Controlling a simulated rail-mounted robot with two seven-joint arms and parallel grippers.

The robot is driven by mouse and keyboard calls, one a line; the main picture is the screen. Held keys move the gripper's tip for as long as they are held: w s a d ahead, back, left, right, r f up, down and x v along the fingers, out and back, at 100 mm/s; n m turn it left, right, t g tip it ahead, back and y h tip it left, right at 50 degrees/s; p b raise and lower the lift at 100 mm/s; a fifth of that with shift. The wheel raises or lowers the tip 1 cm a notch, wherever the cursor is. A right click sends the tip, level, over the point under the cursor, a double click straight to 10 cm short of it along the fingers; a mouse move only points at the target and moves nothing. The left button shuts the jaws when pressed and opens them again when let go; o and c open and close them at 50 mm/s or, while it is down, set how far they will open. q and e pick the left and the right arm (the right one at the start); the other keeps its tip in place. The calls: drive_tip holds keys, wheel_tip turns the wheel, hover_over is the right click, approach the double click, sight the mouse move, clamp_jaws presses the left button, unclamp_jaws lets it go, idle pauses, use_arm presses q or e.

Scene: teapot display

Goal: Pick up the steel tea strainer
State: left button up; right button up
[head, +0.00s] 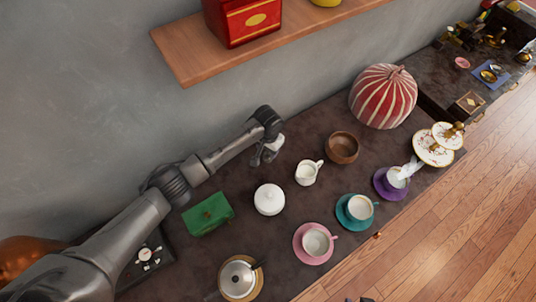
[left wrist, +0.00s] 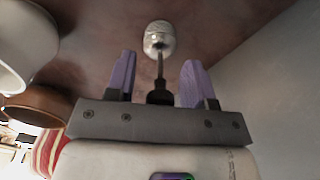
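The steel tea strainer (left wrist: 160,40) shows in the left wrist view as a round silvery head on a thin dark stem. The stem runs down from the head toward my left gripper, with its dark end between the fingers. My left gripper (left wrist: 157,82) is open, with one purple finger on each side of the stem and a visible gap to each. In the head view my left gripper (head: 268,154) is low over the dark counter by the wall, left of the white pitcher (head: 307,173). I cannot make out the strainer there. My right gripper is not in view.
A wooden bowl (head: 342,148), lidded white pot (head: 269,199) and green box (head: 208,215) stand nearby. Cups on pink, teal and purple saucers line the front edge. A striped red dome (head: 383,96) stands right. A wooden shelf (head: 190,55) juts from the wall above.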

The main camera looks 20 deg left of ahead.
use_arm(q)
clamp_jaws()
drive_tip(key=shift+r, duration=0.15)
idle(0.4)
